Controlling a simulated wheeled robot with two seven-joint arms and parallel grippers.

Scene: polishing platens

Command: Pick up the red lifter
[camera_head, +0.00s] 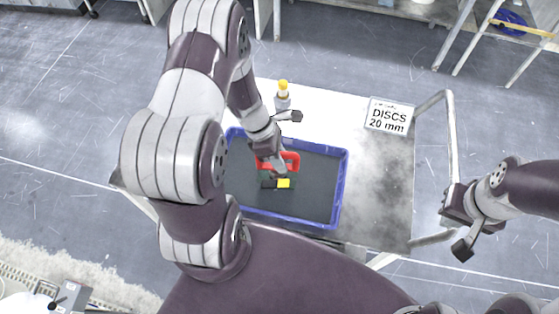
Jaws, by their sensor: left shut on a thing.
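The red lifter (293,158) is in the blue-rimmed tray (343,178) on the cart. It has a red handle-like upper part, with a dark block bearing a yellow patch (284,183) just below it in the picture. My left gripper (276,169) reaches down into the tray and is shut on the red lifter, whose left part it partly hides. I cannot tell whether the lifter touches the tray floor. My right gripper (446,218) is out to the right, beside the cart's handle and away from the tray. Its fingers are too small to read.
A yellow-capped bottle (283,90) stands behind the tray, close to my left wrist. A sign reading "DISCS 20 mm" (389,116) is at the cart's back right. The cart top (380,190) right of the tray is clear. A metal cart handle (450,130) rises at the right.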

